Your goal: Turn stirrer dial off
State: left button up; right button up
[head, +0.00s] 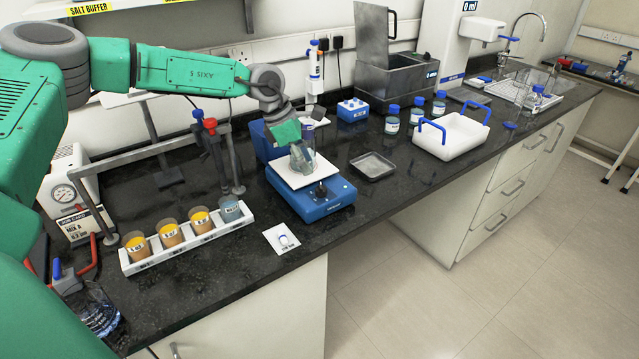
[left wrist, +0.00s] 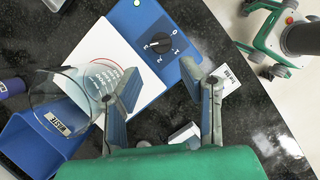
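The stirrer (head: 312,205) is a blue base with a white square top plate, and its black dial (head: 321,190) is on the front panel. In the left wrist view the dial (left wrist: 160,44) has numbers around it; its exact setting is too small to be sure of. A clear glass beaker (head: 305,163) stands on the plate and also shows in the left wrist view (left wrist: 68,88). My left gripper (head: 300,158) is above the stirrer, near the beaker. In the left wrist view its fingers (left wrist: 168,85) are apart and empty, with the dial beyond them. My right gripper is not seen.
A blue waste bin (left wrist: 30,140) stands beside the stirrer. A white rack (head: 190,240) of labelled cups is at left. A labelled card (head: 281,239) lies in front, and a grey tray (head: 373,166) sits at right. The bench's front edge is close to the stirrer.

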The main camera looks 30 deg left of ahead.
aim_at(321, 185)
pick_arm(q)
jog(key=x, duration=0.3)
jog(key=d+x, duration=0.1)
jog(key=x, duration=0.3)
jog(key=shift+w+d+f+p, duration=0.1)
jog(key=shift+w+p, duration=0.05)
jog(key=shift+p, duration=0.25)
jog(key=shift+f, duration=0.4)
jog(key=shift+w+a+f, duration=0.15)
jog(key=shift+a, duration=0.15)
jog(key=c, duration=0.7)
jog(key=shift+d, duration=0.2)
grip_shut()
